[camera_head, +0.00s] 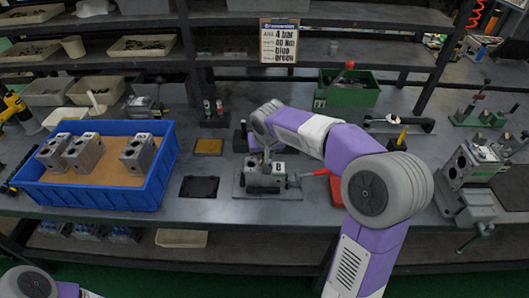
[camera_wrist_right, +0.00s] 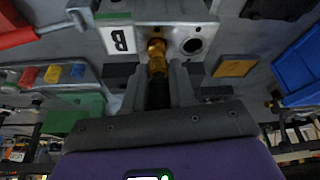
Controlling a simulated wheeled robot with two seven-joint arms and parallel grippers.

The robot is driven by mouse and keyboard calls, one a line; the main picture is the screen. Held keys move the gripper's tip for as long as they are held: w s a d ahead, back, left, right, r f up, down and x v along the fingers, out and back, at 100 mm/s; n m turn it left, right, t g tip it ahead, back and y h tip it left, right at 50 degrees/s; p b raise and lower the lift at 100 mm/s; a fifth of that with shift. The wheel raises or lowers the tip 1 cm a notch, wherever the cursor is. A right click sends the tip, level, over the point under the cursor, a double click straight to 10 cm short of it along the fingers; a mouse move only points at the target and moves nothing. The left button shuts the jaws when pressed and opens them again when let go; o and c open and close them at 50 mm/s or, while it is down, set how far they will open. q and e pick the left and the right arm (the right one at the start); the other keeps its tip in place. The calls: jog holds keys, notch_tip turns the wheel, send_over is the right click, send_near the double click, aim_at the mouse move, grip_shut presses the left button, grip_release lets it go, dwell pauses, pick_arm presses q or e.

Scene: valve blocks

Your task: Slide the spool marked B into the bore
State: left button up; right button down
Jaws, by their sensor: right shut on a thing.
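A grey valve block (camera_head: 264,176) with a white plate marked B sits in a fixture on the bench. In the right wrist view the block (camera_wrist_right: 182,14) appears upside down, with one open dark bore and a brass-and-dark spool (camera_wrist_right: 157,50) at its face beside that bore. My right gripper (camera_wrist_right: 158,80) is shut on the spool, its fingers either side of the dark part. The brass end meets the block; how deep it sits is hidden. No mark shows on the spool. In the head view my right gripper (camera_head: 264,154) is small and partly hidden at the block. My left gripper is out of view.
A blue bin (camera_head: 97,200) with several valve blocks stands at left. A red clamp handle (camera_head: 316,173) lies right of the fixture. An amber pad (camera_head: 209,146) and a black pad (camera_head: 199,187) lie left of it. A metal vise assembly (camera_head: 470,190) stands far right.

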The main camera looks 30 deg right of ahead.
jog(key=shift+f+b, duration=0.5)
jog(key=shift+f, duration=0.15)
jog(key=c, duration=0.8)
grip_release()
jog(key=shift+c, duration=0.2)
jog(key=shift+f, duration=0.1)
jog(key=p+v, duration=0.2)
jog(key=v, duration=0.5)
jog(key=shift+r, duration=0.4)
jog(key=shift+s, duration=0.15)
